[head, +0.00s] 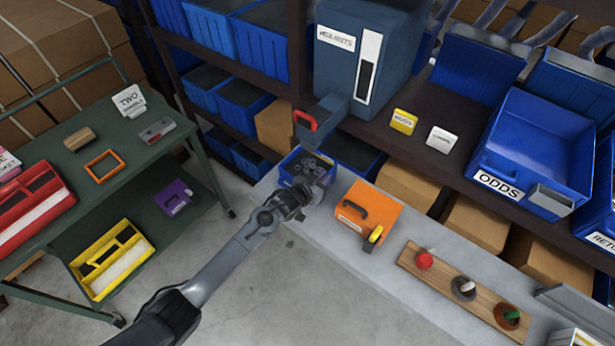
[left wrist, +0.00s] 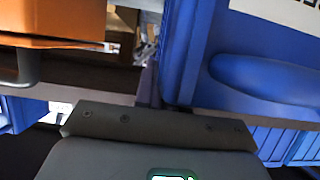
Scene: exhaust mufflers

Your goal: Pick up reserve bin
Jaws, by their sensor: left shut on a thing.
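A small blue bin (head: 291,170) with dark metal parts in it stands on the grey bench, below the chute of a tall blue-grey dispenser. My left gripper (head: 312,188) is at the bin's near right edge and is shut on it; the fingertips are partly hidden against the bin. In the left wrist view a blue wall (left wrist: 190,60) with a rounded handle and part of a white label fills the right side, close to the camera. I cannot read a name on the small bin. My right gripper is not in view.
An orange box (head: 366,215) with a black handle stands just right of the bin. The dispenser's chute (head: 323,116) hangs close above. A wooden board (head: 465,290) with several coloured pieces lies further right. A green cart (head: 100,165) stands left, with open floor between.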

